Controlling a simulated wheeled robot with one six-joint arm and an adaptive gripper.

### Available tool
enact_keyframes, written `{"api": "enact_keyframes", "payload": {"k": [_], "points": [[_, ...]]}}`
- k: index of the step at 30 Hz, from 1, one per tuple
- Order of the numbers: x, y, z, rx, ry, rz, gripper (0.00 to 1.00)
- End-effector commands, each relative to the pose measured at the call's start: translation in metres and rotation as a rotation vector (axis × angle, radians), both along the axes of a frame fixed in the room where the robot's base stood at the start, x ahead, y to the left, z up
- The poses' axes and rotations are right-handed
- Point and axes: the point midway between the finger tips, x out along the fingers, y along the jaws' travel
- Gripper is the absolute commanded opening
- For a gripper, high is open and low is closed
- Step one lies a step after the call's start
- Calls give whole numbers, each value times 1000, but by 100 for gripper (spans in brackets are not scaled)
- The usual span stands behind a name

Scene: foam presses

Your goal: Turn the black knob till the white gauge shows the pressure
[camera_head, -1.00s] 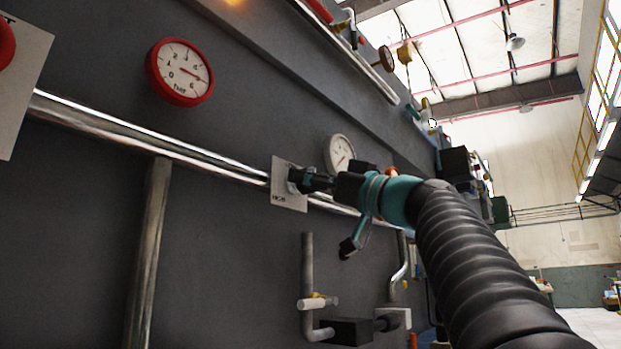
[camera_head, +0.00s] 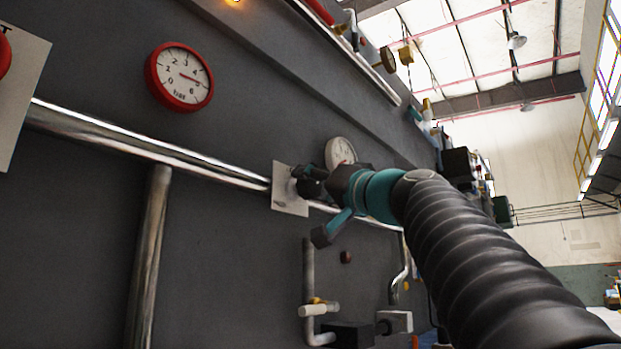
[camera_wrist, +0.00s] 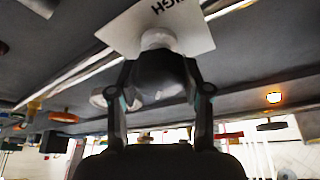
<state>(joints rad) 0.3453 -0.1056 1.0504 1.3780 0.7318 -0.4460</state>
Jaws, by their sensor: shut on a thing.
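The black knob (camera_wrist: 160,78) sits in front of a white plate (camera_wrist: 150,22) with black lettering ending in "IGH". My gripper (camera_wrist: 162,88) is shut on the knob, one finger on each side of it. In the head view my gripper (camera_head: 312,182) is at the plate (camera_head: 288,192) and largely hides the knob. The white gauge (camera_head: 338,149) is just above and behind my gripper. Its lower part is covered by my gripper, and its reading is too small to tell.
A red-rimmed gauge (camera_head: 180,77) hangs at the upper left. A shiny horizontal pipe (camera_head: 150,154) runs along the dark wall to the plate. Below my gripper are a grey pipe with a white-handled valve (camera_head: 318,310) and a dark box (camera_head: 350,333).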

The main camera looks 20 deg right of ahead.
Motion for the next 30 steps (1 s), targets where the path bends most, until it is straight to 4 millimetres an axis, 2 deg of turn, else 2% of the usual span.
{"api": "enact_keyframes", "payload": {"k": [1, 10, 30], "points": [[-1, 1, 5, 36, 25, 1, 14], [0, 0, 6, 265, 193, 1, 14], [1, -2, -2, 719, 520, 1, 14]]}}
